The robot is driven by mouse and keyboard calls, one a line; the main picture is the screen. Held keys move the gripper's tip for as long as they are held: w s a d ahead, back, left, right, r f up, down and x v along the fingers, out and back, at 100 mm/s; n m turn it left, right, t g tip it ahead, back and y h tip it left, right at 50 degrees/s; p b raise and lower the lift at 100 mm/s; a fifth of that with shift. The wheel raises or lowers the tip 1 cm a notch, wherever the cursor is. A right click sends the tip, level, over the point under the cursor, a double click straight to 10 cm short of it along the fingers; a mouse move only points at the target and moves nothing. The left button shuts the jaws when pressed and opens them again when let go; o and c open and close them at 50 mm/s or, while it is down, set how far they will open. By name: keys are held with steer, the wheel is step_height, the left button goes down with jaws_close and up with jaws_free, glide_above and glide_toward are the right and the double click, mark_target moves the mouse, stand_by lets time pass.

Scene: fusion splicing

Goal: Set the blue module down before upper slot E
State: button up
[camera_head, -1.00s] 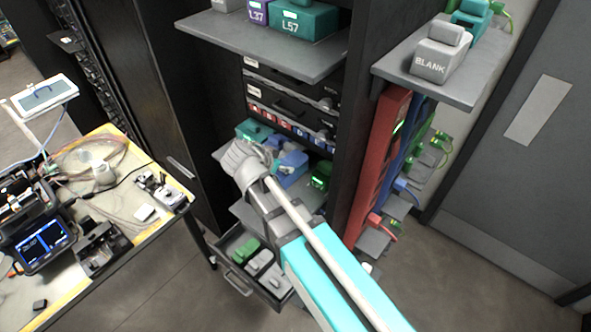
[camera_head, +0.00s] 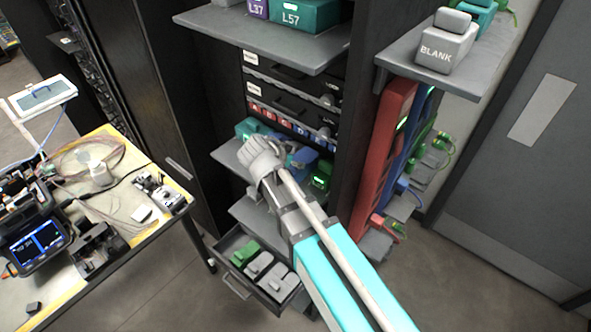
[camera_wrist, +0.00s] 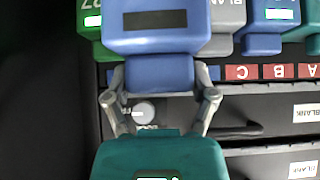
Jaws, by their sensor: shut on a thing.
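The blue module (camera_wrist: 150,68) is between the two fingers of my gripper (camera_wrist: 160,92), which is shut on it. In the head view the blue module (camera_head: 304,158) is partly hidden behind my wrist and hand. It is over the shelf, below the lettered slot strip (camera_head: 278,124). Red A, B and C labels (camera_wrist: 273,72) show in the wrist view; I cannot read an E label clearly, so its exact alignment is unclear. Whether the module touches the shelf cannot be told.
A green module (camera_head: 320,178) stands right of the blue one. An open drawer (camera_head: 236,284) with several modules is below. The rack post (camera_head: 357,130) stands at right.

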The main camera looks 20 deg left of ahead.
steer(key=shift+f, duration=0.1)
step_height(320, 180, down, 3)
steer(key=b, duration=0.3)
steer(key=shift+w+d+f+b, duration=0.1)
steer(key=shift+w+f+b, duration=0.1)
steer(key=shift+f+b, duration=0.25)
steer(key=shift+f, duration=0.1)
steer(key=o, duration=1.2)
steer(key=shift+r, duration=0.2)
